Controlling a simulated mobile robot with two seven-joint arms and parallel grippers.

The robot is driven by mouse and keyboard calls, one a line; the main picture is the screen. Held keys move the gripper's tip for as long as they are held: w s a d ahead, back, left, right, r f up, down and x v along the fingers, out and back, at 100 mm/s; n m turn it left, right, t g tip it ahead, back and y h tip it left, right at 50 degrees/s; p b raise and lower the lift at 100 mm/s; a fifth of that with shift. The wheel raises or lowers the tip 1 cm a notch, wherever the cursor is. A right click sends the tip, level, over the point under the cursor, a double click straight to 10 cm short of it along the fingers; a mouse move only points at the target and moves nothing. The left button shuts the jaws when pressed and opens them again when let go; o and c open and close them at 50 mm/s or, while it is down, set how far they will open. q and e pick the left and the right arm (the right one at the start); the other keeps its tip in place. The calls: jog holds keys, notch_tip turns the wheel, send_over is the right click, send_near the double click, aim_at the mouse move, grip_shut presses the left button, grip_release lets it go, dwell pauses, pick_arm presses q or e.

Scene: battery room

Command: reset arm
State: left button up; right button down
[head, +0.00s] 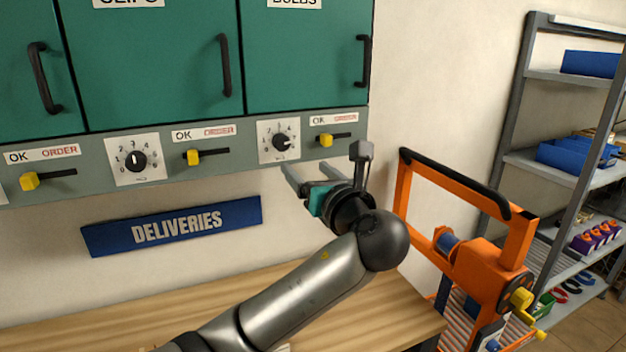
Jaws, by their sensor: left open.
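My left arm comes in from the lower left and reaches up over the wooden bench. My left gripper (309,176) is open and empty. Its two fingers point up and left, just below the grey control strip (231,154) in the picture. I cannot tell how far the fingertips are from the strip. My right gripper is not in view.
Green cabinets (150,65) hang above the strip, which carries dials and yellow sliders (326,140). A blue DELIVERIES sign (172,226) is on the wall. The wooden bench (95,312) looks mostly clear. An orange frame (455,184) and a grey shelf rack (520,112) stand right.

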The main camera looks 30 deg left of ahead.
pick_arm(q)
jog(key=shift+v, duration=0.9)
